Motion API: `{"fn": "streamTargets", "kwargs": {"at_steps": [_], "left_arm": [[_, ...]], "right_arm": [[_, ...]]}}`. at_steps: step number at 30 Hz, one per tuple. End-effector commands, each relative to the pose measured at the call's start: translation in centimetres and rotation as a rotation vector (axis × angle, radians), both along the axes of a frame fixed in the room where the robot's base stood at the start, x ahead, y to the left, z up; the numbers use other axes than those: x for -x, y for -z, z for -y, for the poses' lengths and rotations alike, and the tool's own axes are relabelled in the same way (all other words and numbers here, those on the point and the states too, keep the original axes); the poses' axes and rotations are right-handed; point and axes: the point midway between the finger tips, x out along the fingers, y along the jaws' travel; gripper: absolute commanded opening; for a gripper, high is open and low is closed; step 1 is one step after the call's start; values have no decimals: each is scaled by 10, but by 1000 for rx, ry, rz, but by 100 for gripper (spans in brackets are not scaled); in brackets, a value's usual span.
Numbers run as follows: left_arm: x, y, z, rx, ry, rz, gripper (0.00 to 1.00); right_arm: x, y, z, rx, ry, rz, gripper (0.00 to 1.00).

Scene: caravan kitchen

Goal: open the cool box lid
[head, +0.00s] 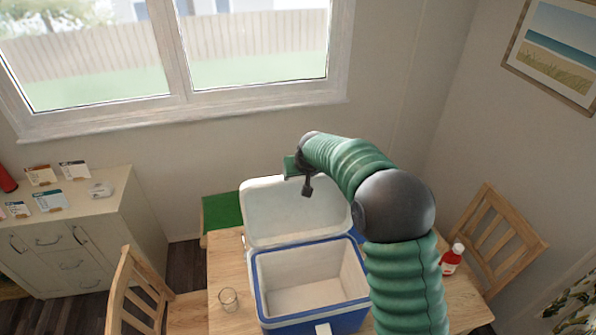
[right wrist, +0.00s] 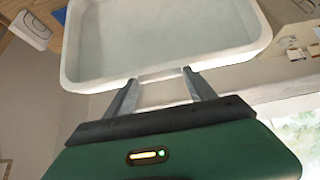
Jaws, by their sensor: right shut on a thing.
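The blue and white cool box (head: 312,312) stands on the wooden table, and its inside looks empty. Its white lid (head: 285,220) stands raised at the back of the box, inner side facing me. My right gripper (head: 303,180) is at the lid's upper edge, with its arm reaching over from the right. In the right wrist view the gripper (right wrist: 162,82) has its two fingers at the rim of the lid (right wrist: 165,40), shut on it. The exact grip is partly hidden in the head view. My left gripper is not in view.
A red bottle (head: 452,260) stands at the right. Wooden chairs (head: 140,290) flank the table. A drawer cabinet (head: 75,235) is at the left, and the window wall is behind.

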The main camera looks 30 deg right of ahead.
Motion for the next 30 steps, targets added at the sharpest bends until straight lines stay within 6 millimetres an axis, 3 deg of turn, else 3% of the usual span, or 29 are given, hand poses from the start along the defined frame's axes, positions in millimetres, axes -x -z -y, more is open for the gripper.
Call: {"fn": "streamTargets", "kwargs": {"at_steps": [7, 8, 12, 23, 30], "left_arm": [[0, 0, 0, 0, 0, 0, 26], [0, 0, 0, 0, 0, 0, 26], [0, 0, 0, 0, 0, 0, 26], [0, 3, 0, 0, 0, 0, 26], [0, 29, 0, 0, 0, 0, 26]], "right_arm": [[2, 5, 0, -1, 2, -15, 0], [2, 5, 0, -1, 2, -15, 66], [1, 5, 0, -2, 1, -14, 84], [2, 1, -1, -2, 0, -9, 85], [30, -38, -8, -2, 0, -3, 85]]}}
